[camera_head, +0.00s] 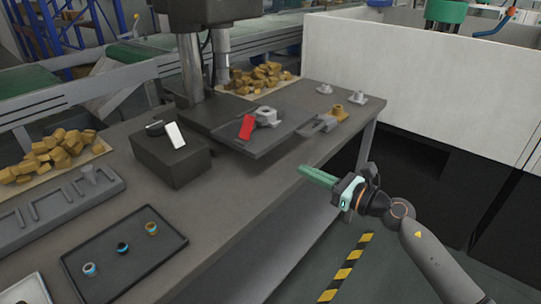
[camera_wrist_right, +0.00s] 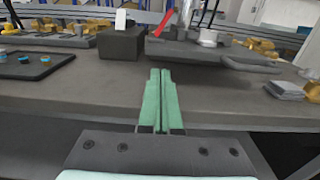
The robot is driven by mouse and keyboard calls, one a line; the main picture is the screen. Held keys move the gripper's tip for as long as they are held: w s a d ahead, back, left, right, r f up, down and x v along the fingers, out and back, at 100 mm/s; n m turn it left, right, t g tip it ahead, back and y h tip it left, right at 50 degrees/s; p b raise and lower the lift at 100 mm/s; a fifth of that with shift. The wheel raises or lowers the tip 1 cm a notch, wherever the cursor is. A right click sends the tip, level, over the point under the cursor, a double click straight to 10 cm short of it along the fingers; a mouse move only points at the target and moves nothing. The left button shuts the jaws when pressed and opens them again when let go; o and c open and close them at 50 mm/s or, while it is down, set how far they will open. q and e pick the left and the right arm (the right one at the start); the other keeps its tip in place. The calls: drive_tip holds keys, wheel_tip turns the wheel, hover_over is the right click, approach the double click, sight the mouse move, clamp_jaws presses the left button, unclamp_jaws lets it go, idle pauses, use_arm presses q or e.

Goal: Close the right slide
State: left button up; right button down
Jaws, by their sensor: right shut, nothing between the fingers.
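My right gripper (camera_head: 302,169) has its green fingers pressed together, with nothing between them. It hangs in the air just off the table's right edge, pointing left toward the table. In the right wrist view the shut fingers (camera_wrist_right: 160,74) point at the tabletop, below the dark plate with the red handle. I cannot tell for certain which part is the right slide. A large white cabinet (camera_head: 420,85) with dark openings below it stands at the right, apart from the gripper. My left gripper is not in view.
The grey table (camera_head: 225,205) carries a black box (camera_head: 172,160) with a white lever, a dark plate (camera_head: 285,125) with a red handle (camera_head: 246,127), and a dark tray (camera_head: 180,240) with small rings. Yellow-brown blocks (camera_head: 262,76) lie behind. The floor right of the table is clear.

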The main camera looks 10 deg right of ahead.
sight(264, 152)
drive_tip(key=x, duration=1.1)
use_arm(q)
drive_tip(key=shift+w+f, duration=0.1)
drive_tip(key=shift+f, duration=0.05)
use_arm(e)
drive_tip(key=shift+a, duration=0.1)
